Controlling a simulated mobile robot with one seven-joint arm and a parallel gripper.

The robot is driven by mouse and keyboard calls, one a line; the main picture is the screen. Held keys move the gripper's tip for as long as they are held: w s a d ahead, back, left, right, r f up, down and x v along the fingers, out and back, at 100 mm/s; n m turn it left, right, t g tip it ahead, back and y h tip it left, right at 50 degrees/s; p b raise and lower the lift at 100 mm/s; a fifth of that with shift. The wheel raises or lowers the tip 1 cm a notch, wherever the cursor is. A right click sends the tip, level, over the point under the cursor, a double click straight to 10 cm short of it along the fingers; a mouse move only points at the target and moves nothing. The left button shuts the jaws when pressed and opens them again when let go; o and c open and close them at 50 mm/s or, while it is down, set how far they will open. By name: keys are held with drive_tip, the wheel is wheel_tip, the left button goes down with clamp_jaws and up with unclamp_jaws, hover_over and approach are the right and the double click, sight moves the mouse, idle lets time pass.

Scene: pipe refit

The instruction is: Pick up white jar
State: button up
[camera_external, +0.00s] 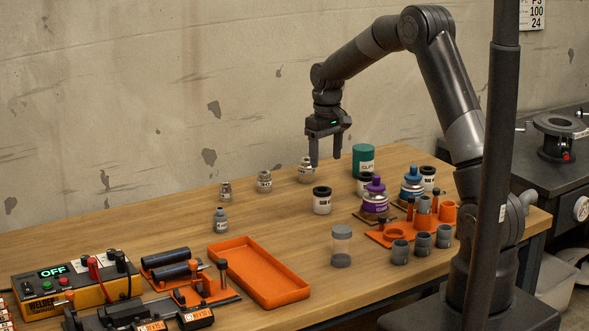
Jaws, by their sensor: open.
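A white jar (322,204) with a black top and dark lettering stands upright on the wooden table (150,228). Similar white jars with black tops stand farther right, one partly hidden (364,186) behind the purple-topped can and another (428,180) at the right. My gripper (326,161) is open and empty, pointing down. It appears above and behind the nearest white jar, apart from it; the exact depth is hard to tell.
Metal fittings (264,182) stand left of the gripper.

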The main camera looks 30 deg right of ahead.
sight(321, 199)
drive_tip(key=f, duration=0.4)
drive_tip(key=w+f, duration=0.1)
drive_tip(key=f, duration=0.9)
drive_tip(key=shift+w, duration=0.35)
drive_tip(key=shift+r, duration=0.1)
drive_tip(key=c, duration=1.1)
